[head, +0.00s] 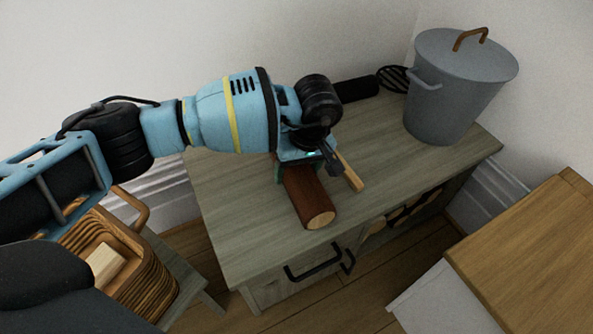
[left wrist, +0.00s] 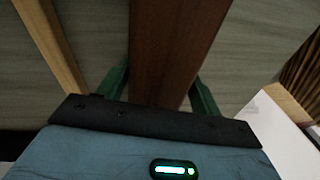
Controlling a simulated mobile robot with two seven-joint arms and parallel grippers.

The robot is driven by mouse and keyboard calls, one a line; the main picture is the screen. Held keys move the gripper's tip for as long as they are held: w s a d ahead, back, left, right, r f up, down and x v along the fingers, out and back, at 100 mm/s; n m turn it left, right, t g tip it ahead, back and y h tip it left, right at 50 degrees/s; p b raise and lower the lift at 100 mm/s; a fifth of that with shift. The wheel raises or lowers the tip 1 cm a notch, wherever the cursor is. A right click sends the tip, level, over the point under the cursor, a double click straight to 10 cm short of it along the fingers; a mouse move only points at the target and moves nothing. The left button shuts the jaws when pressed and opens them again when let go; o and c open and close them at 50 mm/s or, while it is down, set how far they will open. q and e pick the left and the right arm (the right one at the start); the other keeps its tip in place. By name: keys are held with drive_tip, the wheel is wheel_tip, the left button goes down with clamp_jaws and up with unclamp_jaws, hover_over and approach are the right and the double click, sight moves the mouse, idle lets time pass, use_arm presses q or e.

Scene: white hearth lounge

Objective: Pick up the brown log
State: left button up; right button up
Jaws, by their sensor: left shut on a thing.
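The brown log (head: 310,199) lies on the grey-green wooden cabinet top (head: 235,225), with its pale cut end facing the front edge. My left gripper (head: 298,172) reaches down over the log's far part, its fingers on either side of it. In the left wrist view the log (left wrist: 172,50) runs between the two green fingers (left wrist: 160,92), and the gripper is shut on it. The log appears to rest on the top; I cannot tell whether it is lifted. The log's far end is hidden by my arm. My right gripper is not in view.
A light wooden stick (head: 349,172) lies just right of the log and also shows in the left wrist view (left wrist: 50,45). A grey lidded bin (head: 455,95) and a black tool (head: 357,89) are at the back. A wooden basket (head: 130,265) stands lower left.

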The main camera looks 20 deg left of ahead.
use_arm(q)
drive_tip(key=shift+r, duration=0.1)
